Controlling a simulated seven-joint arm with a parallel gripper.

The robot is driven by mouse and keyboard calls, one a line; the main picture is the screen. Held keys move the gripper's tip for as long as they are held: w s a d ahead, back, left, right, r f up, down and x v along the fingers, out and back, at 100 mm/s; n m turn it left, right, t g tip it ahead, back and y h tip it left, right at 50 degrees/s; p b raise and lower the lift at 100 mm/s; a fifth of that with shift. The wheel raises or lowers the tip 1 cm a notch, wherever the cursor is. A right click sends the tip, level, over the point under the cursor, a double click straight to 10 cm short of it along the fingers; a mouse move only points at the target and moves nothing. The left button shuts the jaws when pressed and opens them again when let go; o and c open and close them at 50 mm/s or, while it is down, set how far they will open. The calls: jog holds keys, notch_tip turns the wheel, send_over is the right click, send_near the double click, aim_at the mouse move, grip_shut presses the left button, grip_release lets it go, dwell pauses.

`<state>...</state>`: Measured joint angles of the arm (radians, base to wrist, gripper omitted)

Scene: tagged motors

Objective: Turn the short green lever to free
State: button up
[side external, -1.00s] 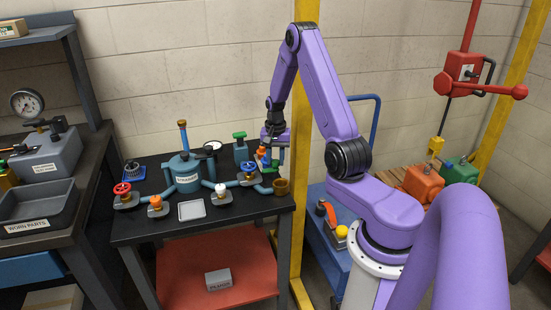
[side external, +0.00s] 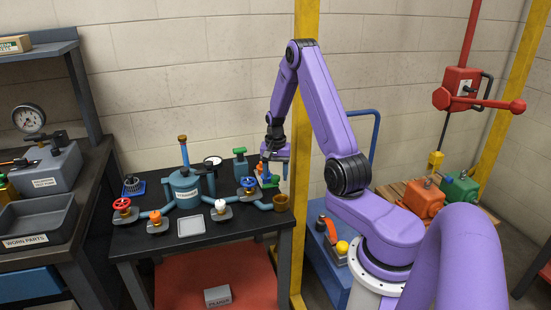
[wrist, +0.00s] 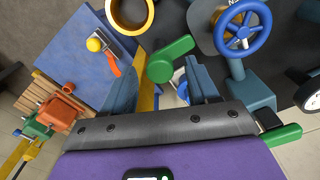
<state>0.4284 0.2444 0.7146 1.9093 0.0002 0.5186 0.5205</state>
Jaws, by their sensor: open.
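The short green lever (wrist: 172,58) shows in the wrist view, with a round hub and a stubby arm pointing up and right. It lies between and just beyond the tips of my gripper (wrist: 163,80). The jaws are open, one finger on each side, and I see no contact. In the side view my gripper (side external: 273,172) points down over the right end of the black workbench (side external: 232,237). A small patch of green there is partly hidden by the fingers, so the lever's angle is unclear in that view.
A blue handwheel (wrist: 243,27) stands close to the right of the lever in the wrist view. A brown cup (side external: 281,202) sits at the bench's right edge. A teal vessel (side external: 184,189) with pipes and valves fills the bench middle. A yellow post (side external: 304,110) rises beside the bench.

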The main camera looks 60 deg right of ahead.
aim_at(275, 177)
notch_tip(275, 177, up, 17)
dwell(0.4)
dwell(0.4)
jog(key=s+a+r+n, duration=0.1)
jog(key=s+a+n, duration=0.2)
jog(key=a+n, duration=1.6)
jog(key=s+a+n, duration=0.3)
jog(key=s+a, duration=0.4)
jog(key=s, duration=0.3)
jog(key=s+a+f+n, duration=0.1)
jog(key=s+a+n, duration=0.3)
jog(key=s+a, duration=0.3)
jog(key=s, duration=0.4)
jog(key=shift+s+a+f, duration=0.15)
jog(key=shift+s+a, duration=0.15)
jog(key=shift+a, duration=0.05)
